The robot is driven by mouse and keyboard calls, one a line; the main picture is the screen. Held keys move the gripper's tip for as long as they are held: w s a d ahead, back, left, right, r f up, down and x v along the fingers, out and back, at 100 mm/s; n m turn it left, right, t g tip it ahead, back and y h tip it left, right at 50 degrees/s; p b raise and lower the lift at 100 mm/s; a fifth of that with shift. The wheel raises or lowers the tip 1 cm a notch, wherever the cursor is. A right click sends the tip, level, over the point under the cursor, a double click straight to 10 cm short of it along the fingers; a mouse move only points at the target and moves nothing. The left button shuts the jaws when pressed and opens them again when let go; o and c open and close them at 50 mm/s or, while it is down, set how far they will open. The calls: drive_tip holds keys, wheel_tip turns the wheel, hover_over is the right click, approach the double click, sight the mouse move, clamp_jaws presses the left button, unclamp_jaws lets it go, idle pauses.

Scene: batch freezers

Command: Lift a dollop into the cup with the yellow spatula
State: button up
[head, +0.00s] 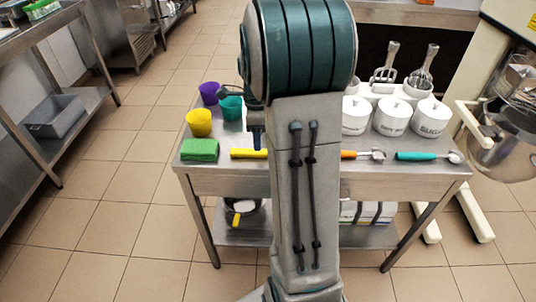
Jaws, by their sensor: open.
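A yellow handle (247,153), likely the yellow spatula's, lies near the front edge of the steel table; my arm hides its right end. Three cups stand at the table's left: a purple one (208,93), a yellow one (199,123) and a teal one (231,109). I cannot tell which is the task's cup, and no dollop can be made out. My gripper (257,140) shows only as a dark part beside my arm, just above the yellow handle. It is open; most of it is hidden, and I cannot tell whether it touches the handle.
A green block (199,149) lies left of the handle. Orange-handled (349,154) and teal-handled (416,156) tools lie right of my arm. White canisters (390,117) stand behind them. A pot with a yellow-handled tool (243,206) is on the lower shelf. A mixer stands at right.

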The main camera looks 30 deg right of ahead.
wheel_tip(320, 180, down, 5)
drive_tip(key=shift+s, duration=0.15)
clamp_jaws()
drive_tip(key=shift+r, duration=0.1)
wheel_tip(320, 180, up, 18)
drive_tip(key=p, duration=0.1)
drive_tip(key=shift+p, duration=0.35)
drive_tip(key=c, duration=0.8)
unclamp_jaws()
clamp_jaws()
